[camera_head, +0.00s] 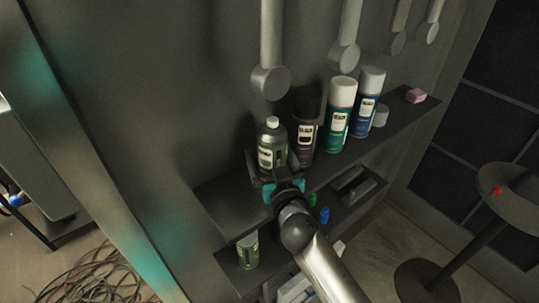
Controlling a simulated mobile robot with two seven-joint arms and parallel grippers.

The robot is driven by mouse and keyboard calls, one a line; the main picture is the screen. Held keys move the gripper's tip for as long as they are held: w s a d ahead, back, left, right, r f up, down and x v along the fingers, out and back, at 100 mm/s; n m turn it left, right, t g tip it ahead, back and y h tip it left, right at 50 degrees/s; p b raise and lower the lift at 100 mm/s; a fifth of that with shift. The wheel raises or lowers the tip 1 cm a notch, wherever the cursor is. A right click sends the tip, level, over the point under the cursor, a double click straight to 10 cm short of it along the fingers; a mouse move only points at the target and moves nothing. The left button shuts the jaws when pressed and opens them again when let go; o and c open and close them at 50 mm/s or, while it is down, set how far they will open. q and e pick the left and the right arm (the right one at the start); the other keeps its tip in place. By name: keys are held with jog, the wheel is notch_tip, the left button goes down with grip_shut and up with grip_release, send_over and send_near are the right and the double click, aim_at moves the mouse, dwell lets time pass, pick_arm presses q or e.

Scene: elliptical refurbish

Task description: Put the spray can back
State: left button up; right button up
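An olive-green spray can (271,144) with a pale cap and white label stands upright at the left end of the row on the upper shelf (226,205). My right gripper (273,163) reaches up to it from below right. Its dark fingers lie on either side of the can's lower part. I cannot tell whether they press on it or whether the can's base touches the shelf. The can's lower end is partly hidden by the gripper. My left gripper is not in view.
A dark can (303,140), a green can (338,115) and a blue can (366,101) stand to the right. A pink block (415,96) lies at the shelf's far end. A greenish can (248,252) stands on a lower shelf. A round table (514,208) is at right; cables (95,275) lie at lower left.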

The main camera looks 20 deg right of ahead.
jog(key=shift+r, duration=0.2)
jog(key=s+b, duration=0.1)
jog(key=s, duration=1.1)
jog(key=shift+a, duration=0.2)
dwell(1.0)
